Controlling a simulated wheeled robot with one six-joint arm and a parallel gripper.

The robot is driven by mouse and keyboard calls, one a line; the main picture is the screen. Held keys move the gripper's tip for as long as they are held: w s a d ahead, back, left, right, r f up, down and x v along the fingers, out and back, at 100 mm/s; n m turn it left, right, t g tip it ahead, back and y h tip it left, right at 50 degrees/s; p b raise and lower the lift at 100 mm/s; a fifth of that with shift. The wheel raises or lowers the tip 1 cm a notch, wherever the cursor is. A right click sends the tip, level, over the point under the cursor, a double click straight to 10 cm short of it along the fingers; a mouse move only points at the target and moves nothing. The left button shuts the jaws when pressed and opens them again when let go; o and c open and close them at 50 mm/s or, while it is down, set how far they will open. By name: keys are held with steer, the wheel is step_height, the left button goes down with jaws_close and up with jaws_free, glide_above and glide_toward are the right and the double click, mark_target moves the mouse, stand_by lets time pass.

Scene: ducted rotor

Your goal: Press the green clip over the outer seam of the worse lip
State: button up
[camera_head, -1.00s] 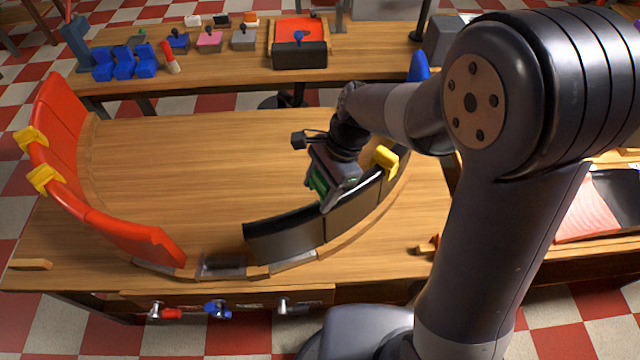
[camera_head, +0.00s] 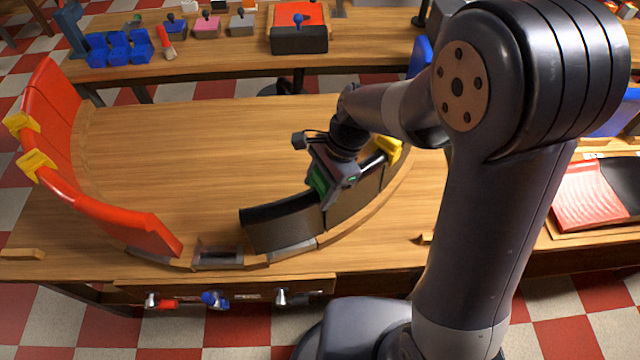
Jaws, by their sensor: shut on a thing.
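My gripper (camera_head: 326,190) is shut on the green clip (camera_head: 319,183), of which only a part shows between the jaws. The gripper is at the top edge of the black curved lip (camera_head: 285,222), around the seam between two of its panels. Whether the clip touches the lip cannot be told, because the gripper hides that place. A yellow clip (camera_head: 389,149) sits on the black lip farther right. The red curved lip (camera_head: 110,217) stands at the left, with two yellow clips (camera_head: 36,165) over its edge.
The wooden table (camera_head: 200,150) is clear between the lips. A slot (camera_head: 217,256) lies open between the lips at the front. Handled tools (camera_head: 215,299) hang on the front edge. A back bench holds blue bins (camera_head: 120,47) and a red-topped box (camera_head: 298,35).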

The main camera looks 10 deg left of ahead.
steer(key=shift+f, duration=0.25)
stand_by(0.3)
steer(key=o, duration=1)
steer(key=shift+o, duration=0.2)
steer(key=v, duration=1)
steer(key=shift+r+b, duration=0.35)
steer(key=shift+r, duration=0.05)
steer(key=shift+f, duration=0.1)
steer(key=x, duration=1)
steer(key=shift+f, duration=0.25)
steer(key=shift+r+p, duration=0.2)
steer(key=shift+p, duration=0.15)
